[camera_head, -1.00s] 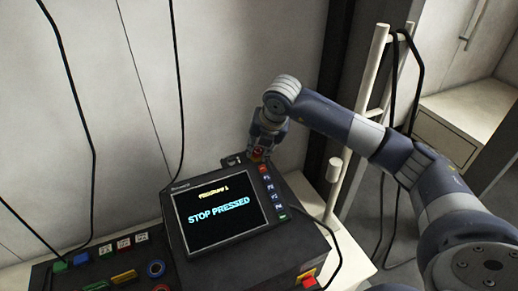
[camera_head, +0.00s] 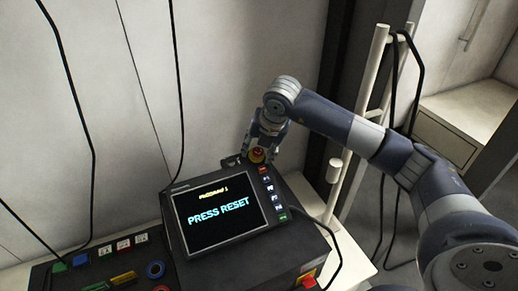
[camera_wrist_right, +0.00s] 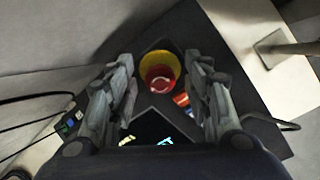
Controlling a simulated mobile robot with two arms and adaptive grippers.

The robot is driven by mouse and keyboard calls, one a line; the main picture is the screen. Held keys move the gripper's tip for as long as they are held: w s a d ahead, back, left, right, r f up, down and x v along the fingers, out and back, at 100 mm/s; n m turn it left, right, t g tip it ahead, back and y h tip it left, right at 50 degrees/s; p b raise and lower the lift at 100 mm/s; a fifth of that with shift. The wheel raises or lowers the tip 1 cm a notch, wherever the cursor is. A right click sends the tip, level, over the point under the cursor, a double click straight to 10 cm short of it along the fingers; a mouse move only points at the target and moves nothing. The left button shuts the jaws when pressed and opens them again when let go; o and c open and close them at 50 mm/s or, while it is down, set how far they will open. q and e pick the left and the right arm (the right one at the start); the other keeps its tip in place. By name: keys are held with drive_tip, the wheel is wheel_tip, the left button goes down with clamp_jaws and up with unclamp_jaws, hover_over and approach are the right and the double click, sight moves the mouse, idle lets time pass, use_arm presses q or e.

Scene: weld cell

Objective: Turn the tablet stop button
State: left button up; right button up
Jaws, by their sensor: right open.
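The tablet (camera_head: 222,214) stands on a dark console, and its screen reads "PRESS RESET". The stop button (camera_head: 257,154) is red with a yellow collar at the tablet's top right corner. My right gripper (camera_head: 264,146) is at the button from behind and above. In the right wrist view the red button (camera_wrist_right: 160,78) sits between the two spread fingers of my right gripper (camera_wrist_right: 162,96), with gaps on both sides. The fingers are open and do not appear to touch it. My left gripper is not in view.
A row of coloured console buttons (camera_head: 122,243) lies left of the tablet. A red switch (camera_head: 308,281) sits at the console's right front. A cream post (camera_head: 334,172) stands to the right. A wall is close behind the tablet.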

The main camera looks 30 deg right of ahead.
drive_tip(key=v, duration=1.2)
drive_tip(key=shift+f, duration=0.1)
